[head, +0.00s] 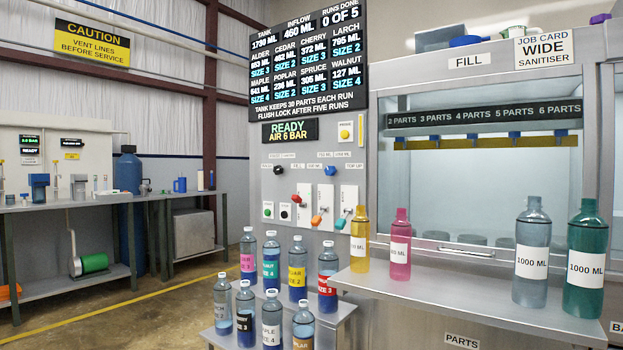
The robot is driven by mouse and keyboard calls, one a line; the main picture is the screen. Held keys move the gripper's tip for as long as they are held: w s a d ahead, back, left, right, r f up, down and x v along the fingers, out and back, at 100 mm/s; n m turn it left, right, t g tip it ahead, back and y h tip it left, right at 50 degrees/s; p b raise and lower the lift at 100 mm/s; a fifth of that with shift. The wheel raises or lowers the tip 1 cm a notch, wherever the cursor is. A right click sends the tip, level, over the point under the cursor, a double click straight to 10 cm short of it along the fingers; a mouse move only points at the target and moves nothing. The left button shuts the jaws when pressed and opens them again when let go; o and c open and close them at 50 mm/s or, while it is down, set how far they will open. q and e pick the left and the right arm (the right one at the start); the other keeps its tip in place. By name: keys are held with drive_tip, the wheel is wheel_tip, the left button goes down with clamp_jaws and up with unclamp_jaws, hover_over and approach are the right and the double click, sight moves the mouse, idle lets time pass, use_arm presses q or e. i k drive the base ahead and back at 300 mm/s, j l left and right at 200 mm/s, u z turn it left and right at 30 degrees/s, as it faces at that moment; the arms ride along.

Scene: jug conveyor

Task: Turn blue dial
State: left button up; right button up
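The blue dial (330,170) is a round blue knob on the grey control panel (262,150), below the small READY AIR 6 BAR display (290,131). Small labels sit around it, too small to read surely. Its pointer setting cannot be made out. A black knob (279,170) sits to its left on the same panel. Neither of my grippers is in the head view.
Below the dial are red (297,199), orange (317,220) and teal (341,222) handles. Several labelled bottles stand on a stepped stand (343,312) in front. A steel shelf (440,290) at right carries yellow, pink, grey and green bottles.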

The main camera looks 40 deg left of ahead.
sight(330, 170)
drive_tip(key=i+j, duration=0.15)
drive_tip(key=j, duration=0.2)
drive_tip(key=i+j, duration=0.15)
drive_tip(key=j, duration=0.2)
drive_tip(key=i+j, duration=0.15)
drive_tip(key=j, duration=0.2)
drive_tip(key=i+j, duration=0.2)
drive_tip(key=j, duration=0.2)
drive_tip(key=i+j+z, duration=0.1)
drive_tip(key=j, duration=0.25)
